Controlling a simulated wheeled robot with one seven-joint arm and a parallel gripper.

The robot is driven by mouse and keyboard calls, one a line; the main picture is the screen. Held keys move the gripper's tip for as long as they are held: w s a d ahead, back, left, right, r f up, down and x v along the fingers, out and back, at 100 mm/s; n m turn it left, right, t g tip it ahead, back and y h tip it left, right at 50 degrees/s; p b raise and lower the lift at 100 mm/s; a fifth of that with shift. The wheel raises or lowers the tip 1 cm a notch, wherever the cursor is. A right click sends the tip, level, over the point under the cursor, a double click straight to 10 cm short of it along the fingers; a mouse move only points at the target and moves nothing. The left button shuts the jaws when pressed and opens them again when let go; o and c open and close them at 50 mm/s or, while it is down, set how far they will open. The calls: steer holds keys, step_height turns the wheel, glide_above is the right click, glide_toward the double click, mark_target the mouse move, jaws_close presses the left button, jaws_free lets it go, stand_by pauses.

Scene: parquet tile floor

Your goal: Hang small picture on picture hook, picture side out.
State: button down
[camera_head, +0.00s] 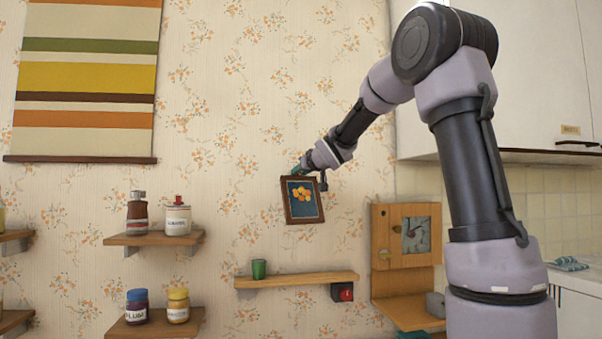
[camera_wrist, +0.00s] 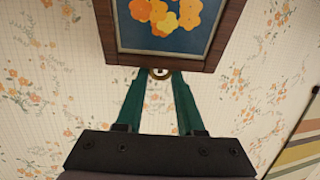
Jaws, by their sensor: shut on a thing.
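The small picture (camera_head: 303,205) has a brown wooden frame and orange flowers on dark blue. It hangs slightly tilted in front of the papered wall, its picture side facing the head camera. My gripper (camera_head: 298,172) is at its top edge. In the wrist view the teal fingers of my gripper (camera_wrist: 159,75) are closed around a small brass ring (camera_wrist: 160,73) at the edge of the small picture (camera_wrist: 165,40). I cannot tell whether the picture touches the wall. No picture hook is visible in either view; it may be hidden behind the picture or my arm.
Left are shelves with jars (camera_head: 178,218) and a striped hanging (camera_head: 85,80). A wooden cabinet (camera_head: 408,245) stands right. Wall around the picture is clear.

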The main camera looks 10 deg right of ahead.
mark_target(301, 179)
steer(key=shift+w+f, duration=0.65)
steer(key=shift+w, duration=0.15)
stand_by(1.0)
steer(key=shift+a+f, duration=0.1)
steer(key=shift+f+t, duration=0.1)
steer(key=shift+t, duration=0.2)
steer(key=t, duration=0.3)
steer(key=shift+w+f+n+t+y, duration=0.1)
steer(key=shift+f+n+t+y, duration=0.2)
steer(key=shift+f+n+y, duration=0.1)
steer(key=shift+r, duration=0.1)
steer(key=shift+c, duration=2.2)
jaws_free()
